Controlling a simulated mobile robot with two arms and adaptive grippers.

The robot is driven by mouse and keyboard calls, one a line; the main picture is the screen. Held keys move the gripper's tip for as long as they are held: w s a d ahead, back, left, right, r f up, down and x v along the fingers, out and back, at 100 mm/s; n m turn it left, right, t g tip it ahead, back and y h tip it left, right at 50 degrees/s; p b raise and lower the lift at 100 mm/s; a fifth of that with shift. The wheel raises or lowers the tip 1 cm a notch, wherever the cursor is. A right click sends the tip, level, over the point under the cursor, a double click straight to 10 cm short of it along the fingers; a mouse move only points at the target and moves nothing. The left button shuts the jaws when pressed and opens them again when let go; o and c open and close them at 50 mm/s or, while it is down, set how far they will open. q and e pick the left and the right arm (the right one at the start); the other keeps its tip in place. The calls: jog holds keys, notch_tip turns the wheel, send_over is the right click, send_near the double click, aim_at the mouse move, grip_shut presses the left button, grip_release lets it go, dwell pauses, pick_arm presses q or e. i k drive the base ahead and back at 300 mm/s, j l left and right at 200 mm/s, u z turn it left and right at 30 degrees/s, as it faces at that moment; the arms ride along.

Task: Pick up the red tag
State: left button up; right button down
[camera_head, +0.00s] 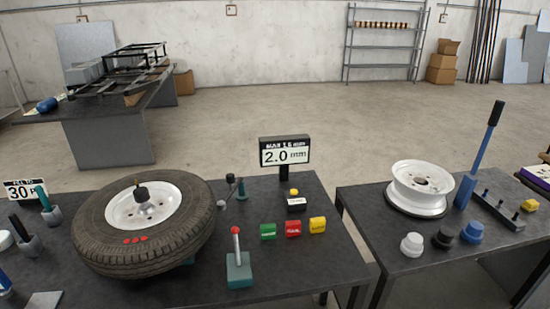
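The red tag (293,229) sits on the dark table in front of the display sign, between a green tag (268,231) on its left and a yellow tag (317,225) on its right. Small pale lettering shows on it, too small to read. Nothing covers it and it stands apart from its neighbours. Neither of my grippers shows in this view.
A tyred wheel (140,268) fills the table's left side. A lever (238,262) with a red knob stands left of the tags. A "2.0 mm" display (285,150) stands behind. A gap separates this table from the right table (372,200), which holds a white rim (418,205).

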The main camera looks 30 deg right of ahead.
aim_at(293, 228)
jog(key=k+l+u, duration=0.25)
jog(key=k+l, duration=0.15)
jog(key=l, duration=0.15)
jog(key=k+l+u, duration=0.25)
jog(key=k+l, duration=0.2)
